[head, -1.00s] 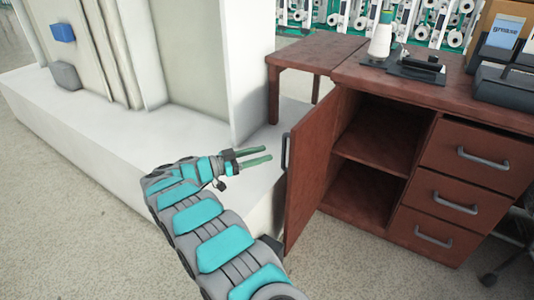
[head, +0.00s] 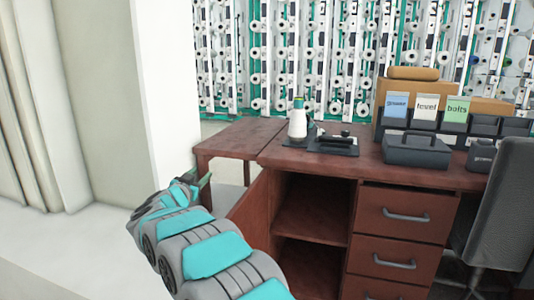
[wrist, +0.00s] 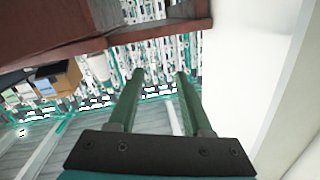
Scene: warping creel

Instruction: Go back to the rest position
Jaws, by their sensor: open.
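My gripper shows in the wrist view (wrist: 158,100) with its two green fingers apart and nothing between them. In the head view my teal and grey arm reaches up from the bottom, and the gripper (head: 198,186) is mostly hidden behind my wrist. It is beside the left end of the brown desk (head: 235,138), near the open cabinet door (head: 247,208). In the wrist view the desk's brown panel (wrist: 50,25) lies at the upper left.
The desk's open cabinet (head: 312,215) is empty where I can see. A white cone (head: 298,125), a black toolbox (head: 416,150) and labelled bins stand on the desk. A white wall (head: 165,80) is close on the left. An office chair (head: 505,200) stands at the right; creel racks (head: 310,55) fill the back.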

